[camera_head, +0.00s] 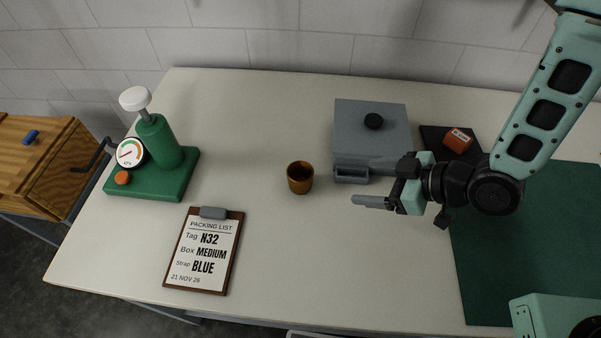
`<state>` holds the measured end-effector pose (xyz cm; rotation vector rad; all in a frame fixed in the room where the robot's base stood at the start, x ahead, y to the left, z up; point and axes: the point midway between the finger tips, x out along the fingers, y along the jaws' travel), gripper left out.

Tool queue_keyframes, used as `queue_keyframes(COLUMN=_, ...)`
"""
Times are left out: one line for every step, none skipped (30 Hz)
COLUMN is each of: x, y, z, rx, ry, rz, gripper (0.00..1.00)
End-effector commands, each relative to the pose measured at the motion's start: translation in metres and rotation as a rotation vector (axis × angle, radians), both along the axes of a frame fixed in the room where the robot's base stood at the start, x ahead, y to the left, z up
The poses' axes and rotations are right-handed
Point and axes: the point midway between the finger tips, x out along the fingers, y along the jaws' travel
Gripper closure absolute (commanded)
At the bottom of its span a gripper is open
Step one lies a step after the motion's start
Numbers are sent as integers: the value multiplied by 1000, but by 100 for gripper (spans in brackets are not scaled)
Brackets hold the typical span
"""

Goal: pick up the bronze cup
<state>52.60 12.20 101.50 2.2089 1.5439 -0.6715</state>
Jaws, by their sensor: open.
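The bronze cup (300,179) stands upright on the pale table, near the middle of the head view. Its open top faces up and its inside looks dark. My gripper (362,187) is to the right of the cup, with its fingers pointing left towards it. The fingers are apart, with nothing seen between them. There is a clear gap between the fingertips and the cup.
A grey box (370,130) with a black knob stands behind my gripper. A green pump with a gauge (155,160) stands at the left. A clipboard (204,250) lies front left. A small red-orange block (457,141) sits on a dark pad. A green mat (540,240) covers the right.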

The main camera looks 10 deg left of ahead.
Motion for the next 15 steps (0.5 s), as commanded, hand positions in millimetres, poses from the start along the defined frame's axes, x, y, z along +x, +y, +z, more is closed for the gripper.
queue_keyframes(x=-4, y=0, z=0, rx=45, ry=-1, rz=4, gripper=22)
queue_keyframes(x=-5, y=0, z=0, rx=70, ry=-8, rz=6, gripper=22)
queue_keyframes(x=-7, y=1, z=1, rx=100, ry=-15, rz=8, gripper=22)
queue_keyframes(x=-8, y=2, z=2, rx=117, ry=-18, rz=9, gripper=22)
queue_keyframes(x=-9, y=2, z=2, rx=130, ry=-21, rz=11, gripper=22)
queue_keyframes(x=-9, y=3, z=2, rx=144, ry=-25, rz=11, gripper=22)
queue_keyframes(x=-9, y=4, z=1, rx=150, ry=-28, rz=11, gripper=22)
queue_keyframes(x=-9, y=5, z=-1, rx=155, ry=-29, rz=12, gripper=22)
queue_keyframes(x=-8, y=7, z=-3, rx=157, ry=-32, rz=12, gripper=22)
queue_keyframes(x=-7, y=9, z=-4, rx=159, ry=-33, rz=13, gripper=22)
queue_keyframes(x=-6, y=11, z=-6, rx=159, ry=-34, rz=13, gripper=22)
queue_keyframes(x=-5, y=15, z=-9, rx=158, ry=-35, rz=14, gripper=22)
queue_keyframes(x=-4, y=17, z=-11, rx=158, ry=-35, rz=14, gripper=22)
queue_keyframes(x=-3, y=20, z=-12, rx=157, ry=-35, rz=14, gripper=22)
queue_keyframes(x=-2, y=24, z=-14, rx=158, ry=-35, rz=14, gripper=22)
